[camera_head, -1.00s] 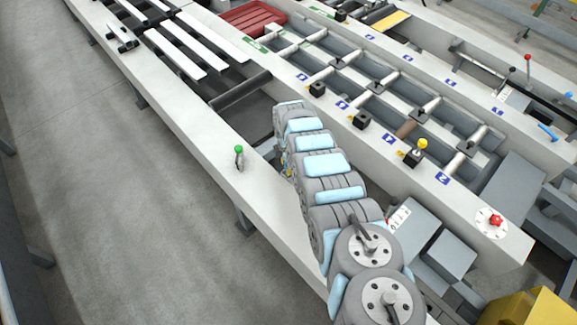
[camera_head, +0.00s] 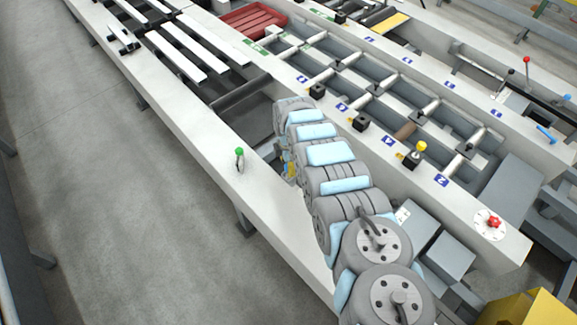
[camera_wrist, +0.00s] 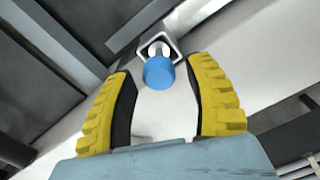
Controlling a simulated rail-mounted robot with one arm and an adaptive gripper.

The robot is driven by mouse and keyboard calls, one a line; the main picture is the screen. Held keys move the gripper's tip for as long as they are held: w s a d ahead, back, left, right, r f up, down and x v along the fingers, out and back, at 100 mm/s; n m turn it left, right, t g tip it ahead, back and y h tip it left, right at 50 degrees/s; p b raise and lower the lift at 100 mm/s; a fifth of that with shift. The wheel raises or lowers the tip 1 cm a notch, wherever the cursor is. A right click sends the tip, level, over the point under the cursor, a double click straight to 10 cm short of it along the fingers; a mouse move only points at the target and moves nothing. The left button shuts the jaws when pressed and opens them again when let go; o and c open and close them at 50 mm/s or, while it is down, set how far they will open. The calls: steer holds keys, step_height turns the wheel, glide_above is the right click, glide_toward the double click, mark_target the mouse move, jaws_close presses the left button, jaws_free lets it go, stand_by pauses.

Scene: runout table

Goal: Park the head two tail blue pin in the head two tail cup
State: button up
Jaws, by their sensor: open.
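In the wrist view a blue pin (camera_wrist: 159,72), with a round blue head and a pale shaft, sits in front of the dark mouth of a square grey metal holder (camera_wrist: 144,40). I cannot tell whether this holder is the head two tail cup. My gripper (camera_wrist: 160,66) has two yellow ridged fingers, open, one on each side of the blue head with gaps between. In the head view my arm hides most of my gripper and that pin. A black cup (camera_head: 361,123) and another black cup (camera_head: 318,91) stand empty-looking on the pale rail; their labels are too small to tell.
A yellow-topped pin (camera_head: 421,147) stands in a black block (camera_head: 411,160). A green-topped pin (camera_head: 239,153) stands on the near beam. A red knob (camera_head: 494,222) is at the right, a red tray (camera_head: 251,20) at the back. Blue levers (camera_head: 547,133) lie far right.

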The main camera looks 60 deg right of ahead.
step_height(320, 180, up, 10)
steer(key=shift+f, duration=0.15)
stand_by(0.7)
stand_by(0.7)
